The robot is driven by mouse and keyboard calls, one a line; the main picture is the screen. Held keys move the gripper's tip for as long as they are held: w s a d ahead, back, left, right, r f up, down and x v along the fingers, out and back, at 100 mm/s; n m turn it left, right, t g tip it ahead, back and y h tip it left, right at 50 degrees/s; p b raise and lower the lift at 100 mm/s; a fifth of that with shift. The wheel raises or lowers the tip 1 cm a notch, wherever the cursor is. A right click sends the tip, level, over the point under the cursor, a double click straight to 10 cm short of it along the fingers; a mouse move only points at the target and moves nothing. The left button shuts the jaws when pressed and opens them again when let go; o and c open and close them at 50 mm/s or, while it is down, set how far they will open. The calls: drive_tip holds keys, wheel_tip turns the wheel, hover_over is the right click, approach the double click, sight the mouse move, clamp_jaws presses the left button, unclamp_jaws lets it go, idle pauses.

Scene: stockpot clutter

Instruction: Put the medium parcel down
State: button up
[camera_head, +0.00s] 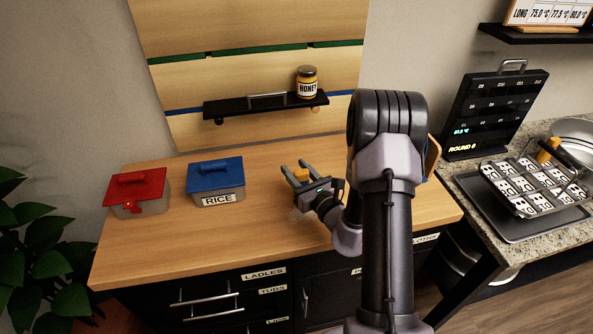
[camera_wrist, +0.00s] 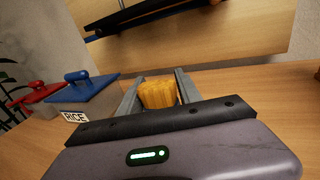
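The parcel is a small ribbed yellow-orange bundle (camera_wrist: 158,94) with a flat top. In the head view the parcel (camera_head: 301,175) shows between the two grey fingers of my gripper (camera_head: 297,172), over the middle of the wooden counter. In the wrist view the fingers of my gripper (camera_wrist: 157,84) lie close along both its sides, and it fills the space between them. My gripper looks shut on it. The parcel's underside is hidden, so I cannot tell whether it touches the counter.
A blue-lidded RICE box (camera_head: 216,180) and a red-lidded box (camera_head: 138,191) stand left on the counter (camera_head: 240,235). A black shelf (camera_head: 240,106) with a honey jar (camera_head: 307,82) hangs behind. A tray (camera_head: 515,225) lies at right. Bare counter surrounds my gripper.

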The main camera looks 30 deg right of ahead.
drive_tip(key=o, duration=0.3)
